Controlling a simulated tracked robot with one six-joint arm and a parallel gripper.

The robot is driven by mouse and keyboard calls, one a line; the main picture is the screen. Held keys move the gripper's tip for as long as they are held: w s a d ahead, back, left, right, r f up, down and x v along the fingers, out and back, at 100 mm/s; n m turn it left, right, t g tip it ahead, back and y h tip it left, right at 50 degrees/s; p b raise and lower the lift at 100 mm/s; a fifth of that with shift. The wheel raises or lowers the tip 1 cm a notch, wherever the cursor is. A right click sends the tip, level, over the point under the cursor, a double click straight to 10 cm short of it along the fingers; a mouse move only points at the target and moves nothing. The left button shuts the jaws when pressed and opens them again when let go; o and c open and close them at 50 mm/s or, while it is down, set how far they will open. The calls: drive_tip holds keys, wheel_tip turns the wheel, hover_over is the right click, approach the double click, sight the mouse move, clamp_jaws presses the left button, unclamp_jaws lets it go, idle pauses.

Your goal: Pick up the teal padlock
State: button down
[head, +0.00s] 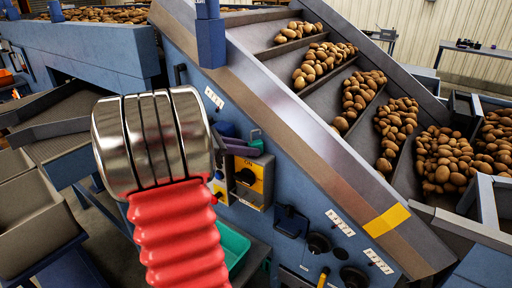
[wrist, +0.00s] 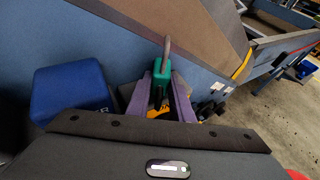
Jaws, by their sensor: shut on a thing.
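The teal padlock (wrist: 160,71) with a grey shackle shows in the wrist view, held upright between the purple fingers of my gripper (wrist: 163,84). My gripper is shut on its body; the shackle sticks up above the fingers. In the head view only a small teal part of the padlock (head: 257,143) shows beside my purple fingers (head: 240,149), just above a yellow switch box (head: 262,178) with a black knob. My arm hides part of that area. I cannot tell whether the padlock still touches the box or the panel.
The blue grader panel carries black knobs (head: 318,243) and white labels. A teal tray (head: 236,246) lies below the switch box, partly behind my arm. A sloped conveyor with potatoes (head: 313,63) rises behind. In the wrist view a blue box (wrist: 70,93) stands left of my fingers.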

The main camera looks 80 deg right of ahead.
drive_tip(key=shift+r, duration=0.1)
wheel_tip(320, 180, up, 28)
idle(0.7)
drive_tip(key=shift+w, duration=0.1)
idle(0.8)
